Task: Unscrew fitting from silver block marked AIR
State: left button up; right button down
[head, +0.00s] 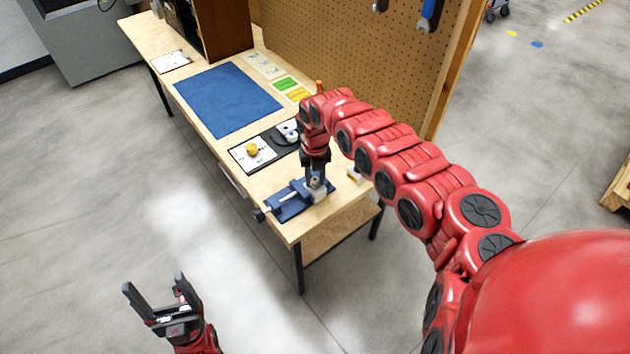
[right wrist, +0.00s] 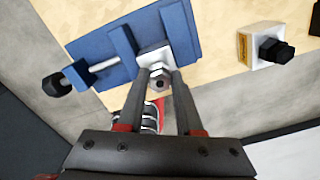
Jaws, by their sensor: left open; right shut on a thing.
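A silver block (right wrist: 151,54) sits in the blue vise (right wrist: 125,45) at the table's near corner; the vise also shows in the head view (head: 288,204). No AIR marking is readable on it. A hex metal fitting (right wrist: 159,74) with a dark central hole stands on the block. My right gripper (head: 317,175) points down over the vise, its fingers shut on the fitting, one on each side; they also show in the right wrist view (right wrist: 161,82). My left gripper (head: 153,292) is open and empty, over the floor in front of the table.
A second pale block (right wrist: 262,46) with a yellow label and black fitting stands beside the vise. A black-and-white tray (head: 253,153) holds a yellow round part. A blue mat (head: 228,98) lies further back. A pegboard (head: 365,50) rises along the table's right side.

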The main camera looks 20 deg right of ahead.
aim_at(315, 180)
jog(key=shift+n, duration=0.7)
jog(key=shift+c, duration=2.4)
grip_release()
jog(key=shift+o, duration=0.2)
jog(key=o, duration=0.4)
jog(key=shift+o, duration=0.2)
jog(key=shift+r+p, duration=1.55)
jog(key=shift+r, duration=0.95)
